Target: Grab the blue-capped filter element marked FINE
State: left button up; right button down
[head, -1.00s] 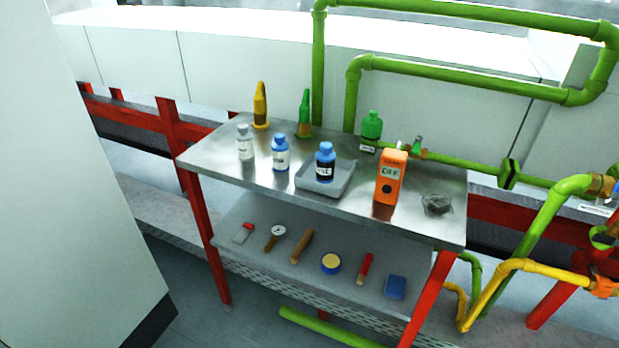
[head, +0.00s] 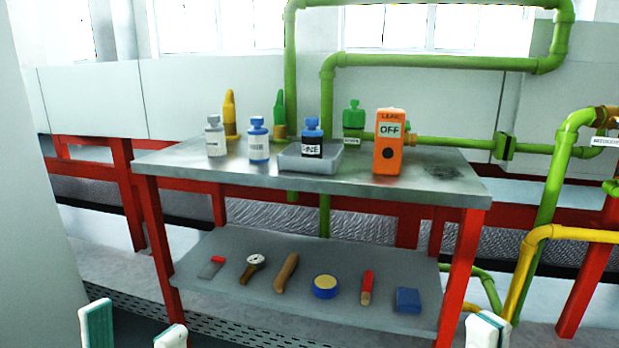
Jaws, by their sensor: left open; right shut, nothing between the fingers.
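A dark-bodied, blue-capped filter element (head: 312,146) stands upright in a shallow grey tray (head: 293,162) on the steel table top; its label appears to read FINE. Another blue-capped element (head: 258,148), with a lighter blue body and a label too small to read, stands left of the tray. A grey-white capped element (head: 215,143) stands further left. My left gripper (head: 134,328) is open and empty at the bottom left, its white and teal fingertips apart. My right gripper (head: 487,328) is shut and empty at the bottom right. Both are in front of the table, well short of the elements.
An orange box marked OFF (head: 389,148) stands right of the tray. The lower shelf (head: 215,290) holds tools. Green pipes (head: 327,100) rise behind the table.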

aim_at(258, 137)
jog(key=j+z, duration=0.25)
jog(key=j, duration=0.75)
jog(key=j+z, duration=0.25)
jog(key=j, duration=0.75)
